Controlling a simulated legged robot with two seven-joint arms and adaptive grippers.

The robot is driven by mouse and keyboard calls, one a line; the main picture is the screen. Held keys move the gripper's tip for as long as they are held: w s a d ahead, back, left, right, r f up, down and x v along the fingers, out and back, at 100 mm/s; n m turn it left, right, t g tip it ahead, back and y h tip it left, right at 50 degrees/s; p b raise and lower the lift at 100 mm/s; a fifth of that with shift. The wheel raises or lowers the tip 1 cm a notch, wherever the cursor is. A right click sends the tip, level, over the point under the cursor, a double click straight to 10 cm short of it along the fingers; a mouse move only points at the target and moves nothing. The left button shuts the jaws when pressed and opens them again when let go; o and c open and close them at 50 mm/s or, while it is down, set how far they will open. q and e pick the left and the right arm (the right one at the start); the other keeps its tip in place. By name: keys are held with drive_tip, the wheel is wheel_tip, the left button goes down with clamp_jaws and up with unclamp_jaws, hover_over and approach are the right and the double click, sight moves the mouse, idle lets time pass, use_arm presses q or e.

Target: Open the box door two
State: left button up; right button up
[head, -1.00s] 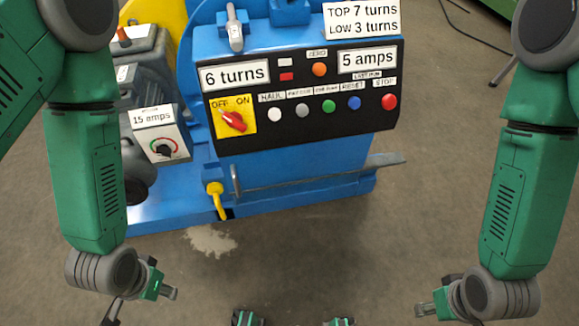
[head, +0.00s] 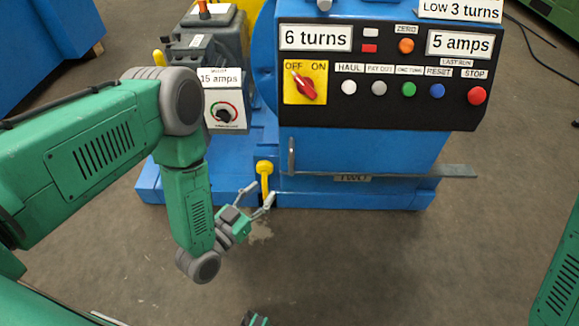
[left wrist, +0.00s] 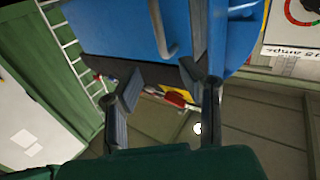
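No part is clearly marked as box door two. Below the control panel of the blue machine, a flat blue front (head: 365,150) carries an upright grey handle (head: 291,155) at its left edge and looks closed. In the left wrist view, a curved grey handle (left wrist: 168,35) stands out from a blue surface. My left gripper (head: 262,195) is open and empty, below and left of the handle, close to a yellow lever (head: 265,178). Its two spread fingers also show in the left wrist view (left wrist: 160,78), with the handle beyond them. My right gripper is out of view.
The black control panel (head: 380,105) with buttons and a red switch sits above the blue front. A grey bar (head: 450,171) sticks out low at the right. A "15 amps" box (head: 225,105) stands at the left. The floor (head: 350,265) in front is clear.

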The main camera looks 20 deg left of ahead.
sight(290, 163)
use_arm(q)
drive_tip(key=b+x, duration=0.4)
drive_tip(key=x, duration=0.9)
drive_tip(key=shift+w, duration=0.1)
drive_tip(key=shift+f, duration=0.1)
clamp_jaws()
